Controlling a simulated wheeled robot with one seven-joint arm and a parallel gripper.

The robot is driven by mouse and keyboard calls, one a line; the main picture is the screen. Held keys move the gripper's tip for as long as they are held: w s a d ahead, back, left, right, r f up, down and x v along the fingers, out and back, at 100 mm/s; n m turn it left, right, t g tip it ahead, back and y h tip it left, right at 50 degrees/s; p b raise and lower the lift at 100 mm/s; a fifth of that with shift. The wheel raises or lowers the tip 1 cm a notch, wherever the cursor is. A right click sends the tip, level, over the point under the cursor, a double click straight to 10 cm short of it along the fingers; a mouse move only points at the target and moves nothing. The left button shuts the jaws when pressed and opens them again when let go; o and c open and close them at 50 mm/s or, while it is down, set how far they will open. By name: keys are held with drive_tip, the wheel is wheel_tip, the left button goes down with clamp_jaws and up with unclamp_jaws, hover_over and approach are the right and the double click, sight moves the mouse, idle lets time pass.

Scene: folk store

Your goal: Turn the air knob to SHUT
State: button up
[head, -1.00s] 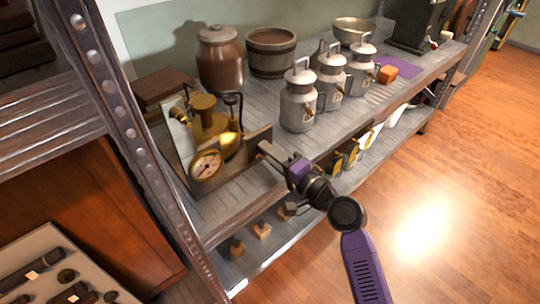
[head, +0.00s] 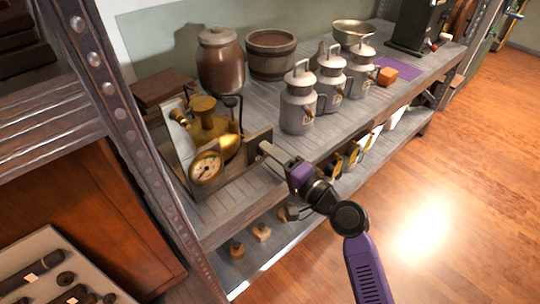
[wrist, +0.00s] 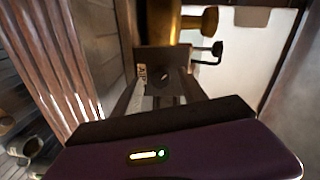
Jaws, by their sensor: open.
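The brass apparatus (head: 206,128) stands on the upper shelf at left, with a round dial gauge (head: 206,166) at its front. In the wrist view, a dark plate (wrist: 162,68) with a label reading like "AIR" and a small dark slot or knob lies straight ahead. The air knob itself is too small to make out clearly. My gripper (head: 262,147) reaches in from the right, just in front of the apparatus's right side. In the wrist view my gripper (wrist: 158,100) is open, its fingers pointing at the labelled plate, with nothing held between them.
Three metal milk cans (head: 298,103) stand right of the apparatus. A brown jar (head: 220,60) and a wooden tub (head: 271,54) are behind. An orange block (head: 387,76) sits near a purple mat (head: 405,70). A rusty shelf post (head: 125,125) rises at left. The floor at right is clear.

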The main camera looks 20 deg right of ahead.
drive_tip(key=v, duration=0.7)
drive_tip(key=shift+s, duration=0.1)
drive_tip(key=s+d+n+t+h, duration=0.1)
drive_tip(key=s+d+n+h, duration=0.2)
drive_tip(key=s+d+h, duration=0.35)
drive_tip(key=s+a+n+g, duration=0.1)
drive_tip(key=s+a+n, duration=0.2)
drive_tip(key=s, duration=0.7)
drive_tip(key=s+a+n+g+y, duration=0.1)
drive_tip(key=s+a+n, duration=0.2)
drive_tip(key=s, duration=0.7)
drive_tip(key=s+a+n+g, duration=0.1)
drive_tip(key=s+a+n, duration=0.2)
drive_tip(key=s, duration=0.7)
wheel_tip(320, 180, up, 11)
drive_tip(key=p, duration=1.2)
drive_tip(key=shift+w+r+p, duration=0.15)
drive_tip(key=shift+r+p, duration=0.05)
drive_tip(key=shift+p, duration=0.1)
